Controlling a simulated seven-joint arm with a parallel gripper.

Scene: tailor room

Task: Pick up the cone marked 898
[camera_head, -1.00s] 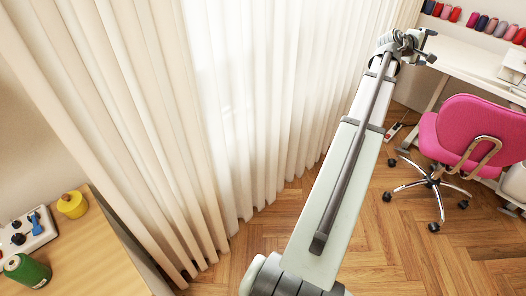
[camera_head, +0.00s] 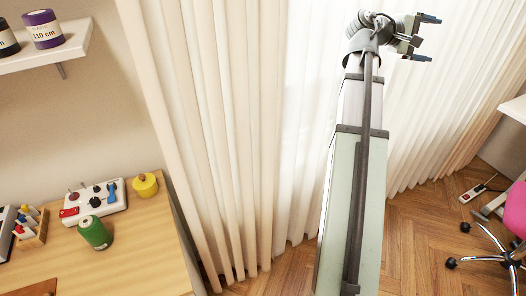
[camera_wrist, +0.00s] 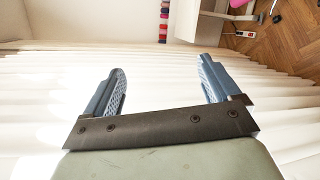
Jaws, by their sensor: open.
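No marking 898 can be read in these views. A green thread cone (camera_head: 94,233) stands on the wooden table at the lower left of the head view; no number on it is legible. My gripper (camera_head: 428,38) is raised in front of the curtain at the upper right, far from the table. It also shows in the wrist view (camera_wrist: 161,72), where its two blue fingers are spread apart with nothing between them.
A yellow pot-like object (camera_head: 145,186) and a switch box (camera_head: 95,204) sit near the cone on the table (camera_head: 120,265). A wall shelf (camera_head: 45,50) holds a purple roll marked 110 cm. A curtain (camera_head: 240,130) hangs behind my arm. A pink chair (camera_head: 516,215) stands right.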

